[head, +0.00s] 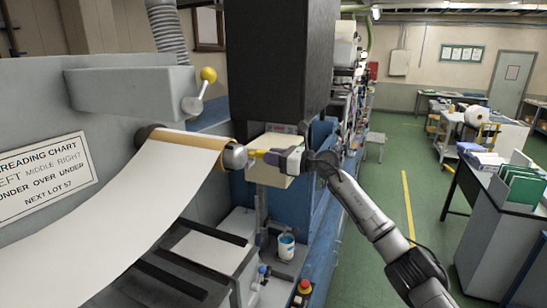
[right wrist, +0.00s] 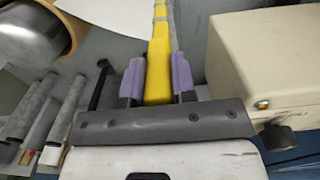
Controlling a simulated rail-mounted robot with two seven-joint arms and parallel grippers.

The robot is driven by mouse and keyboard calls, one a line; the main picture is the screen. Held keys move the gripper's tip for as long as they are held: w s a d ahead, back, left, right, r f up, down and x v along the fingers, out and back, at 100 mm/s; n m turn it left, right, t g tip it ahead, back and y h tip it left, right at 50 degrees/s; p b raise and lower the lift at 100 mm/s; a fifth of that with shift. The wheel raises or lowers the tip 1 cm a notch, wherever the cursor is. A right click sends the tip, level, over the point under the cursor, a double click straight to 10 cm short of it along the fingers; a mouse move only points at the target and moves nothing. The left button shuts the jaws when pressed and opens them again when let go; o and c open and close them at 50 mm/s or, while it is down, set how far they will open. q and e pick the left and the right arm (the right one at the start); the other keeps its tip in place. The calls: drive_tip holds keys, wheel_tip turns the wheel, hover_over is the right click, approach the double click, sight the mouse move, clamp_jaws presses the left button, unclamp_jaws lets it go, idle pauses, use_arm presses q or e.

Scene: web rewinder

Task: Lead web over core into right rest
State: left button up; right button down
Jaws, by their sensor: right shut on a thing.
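The white web (head: 125,195) hangs in a broad curve from the tan core (head: 190,143) at the machine down to the lower left. The core's grey metal end (head: 234,156) faces right; the core also shows in the right wrist view (right wrist: 68,30). My right gripper (head: 268,156) is just right of that end. In the right wrist view its purple fingers are shut on a yellow bar (right wrist: 158,55), which runs away from me. A white sheet (right wrist: 110,14) lies beside the bar's far part; whether they join is unclear. I cannot make out the right rest. My left gripper is out of view.
A yellow-knobbed lever (head: 207,80) is above the core. A threading chart (head: 45,172) is at left. The green aisle at right is open.

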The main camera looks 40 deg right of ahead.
drive_tip(key=shift+s+f, duration=0.15)
drive_tip(key=shift+s, duration=0.05)
idle(0.5)
drive_tip(key=shift+f, duration=0.15)
drive_tip(key=shift+f+b, duration=0.65)
drive_tip(key=shift+f, duration=0.05)
drive_tip(key=c, duration=1)
unclamp_jaws()
drive_tip(key=shift+o, duration=0.8)
drive_tip(key=shift+d, duration=0.1)
